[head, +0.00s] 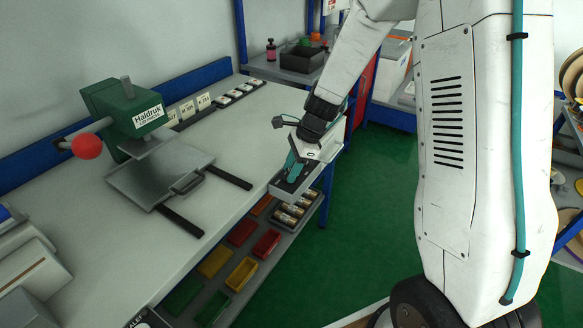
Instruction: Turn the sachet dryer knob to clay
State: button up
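I cannot make out a sachet dryer, its knob or any clay marking in the head view. My gripper (294,169) is white with teal fingers and points down at the right edge of the bench. The fingers are over or against a small grey box-like part (290,190) at the bench edge. Whether they touch it, and whether they are open or shut, is too small to tell.
A green press (124,107) with a red ball handle (87,146) and a metal plate (130,185) stands on the long grey bench (85,230). Coloured bins (241,274) sit on a shelf below. Green floor (375,200) lies open to the right.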

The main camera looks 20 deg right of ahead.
jog(key=shift+n, duration=0.3)
jog(key=n, duration=0.2)
jog(key=n+g, duration=0.1)
jog(key=shift+w+n+g, duration=0.15)
jog(key=shift+n+g, duration=0.15)
jog(key=shift+n, duration=0.1)
jog(key=n, duration=0.2)
jog(key=n+g, duration=0.1)
jog(key=n, duration=0.1)
jog(key=shift+w+g+h, duration=0.15)
jog(key=shift+g+h, duration=0.15)
jog(key=shift+h, duration=0.1)
jog(key=n+g+h, duration=0.1)
jog(key=n, duration=0.4)
jog(key=shift+a, duration=0.15)
jog(key=n+h, duration=0.1)
jog(key=n, duration=0.3)
jog(key=shift+w+g+h, duration=0.1)
jog(key=shift+g+h, duration=0.3)
jog(key=shift+a+n, duration=0.1)
jog(key=shift+n, duration=0.3)
jog(key=o, duration=1)
